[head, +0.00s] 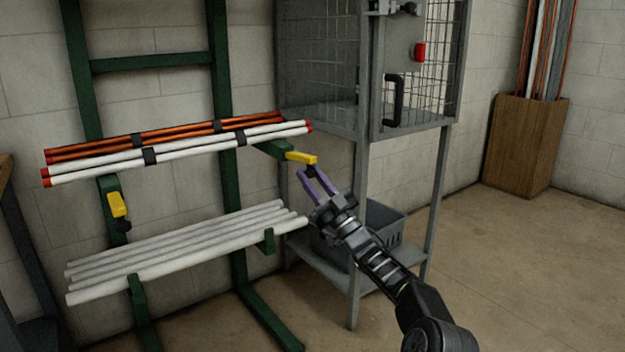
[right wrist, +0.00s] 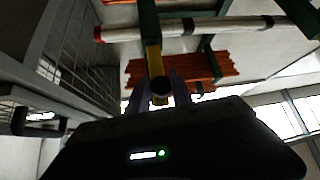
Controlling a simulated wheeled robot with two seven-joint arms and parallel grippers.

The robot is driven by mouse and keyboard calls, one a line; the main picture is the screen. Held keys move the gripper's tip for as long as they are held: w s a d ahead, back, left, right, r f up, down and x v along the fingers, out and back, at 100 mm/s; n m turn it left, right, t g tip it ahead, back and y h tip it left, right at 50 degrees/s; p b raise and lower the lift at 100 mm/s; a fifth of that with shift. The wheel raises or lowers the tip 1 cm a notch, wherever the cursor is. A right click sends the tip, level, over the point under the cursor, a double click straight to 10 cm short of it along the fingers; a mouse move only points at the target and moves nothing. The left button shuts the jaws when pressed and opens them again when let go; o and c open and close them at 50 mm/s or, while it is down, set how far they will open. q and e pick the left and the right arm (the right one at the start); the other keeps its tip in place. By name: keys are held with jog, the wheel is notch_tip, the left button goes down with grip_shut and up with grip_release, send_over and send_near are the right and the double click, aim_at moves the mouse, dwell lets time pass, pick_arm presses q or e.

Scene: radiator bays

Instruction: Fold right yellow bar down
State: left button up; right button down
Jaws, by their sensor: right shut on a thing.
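The right yellow bar (head: 301,157) sticks out level from the end of a green rack arm (head: 273,148), with a black knob at its tip. My right gripper (head: 311,180) is at that tip from below and is shut on the knob. In the right wrist view the yellow bar (right wrist: 154,62) runs up from between the fingers (right wrist: 158,92), with the round dark knob end between them. The left yellow bar (head: 117,205) hangs down from its green arm, its black knob at the bottom. My left gripper is not in view.
Red-tipped white and orange tubes (head: 180,140) lie on the upper rack arms, white pipes (head: 185,250) on the lower ones. A grey wire cage (head: 361,200) stands close right of the gripper, with a grey crate (head: 385,226) on its shelf. Floor at right is clear.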

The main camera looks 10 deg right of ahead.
jog(key=shift+a+f, duration=0.15)
jog(key=shift+a, duration=0.25)
jog(key=c, duration=1.1)
grip_release()
jog(key=shift+w+a, duration=0.1)
jog(key=shift+w, duration=0.05)
jog(key=shift+c, duration=0.2)
jog(key=shift+d, duration=0.25)
jog(key=shift+d, duration=0.1)
jog(key=shift+s+d, duration=0.1)
jog(key=shift+s, duration=0.2)
jog(key=p+v, duration=0.2)
jog(key=v, duration=0.5)
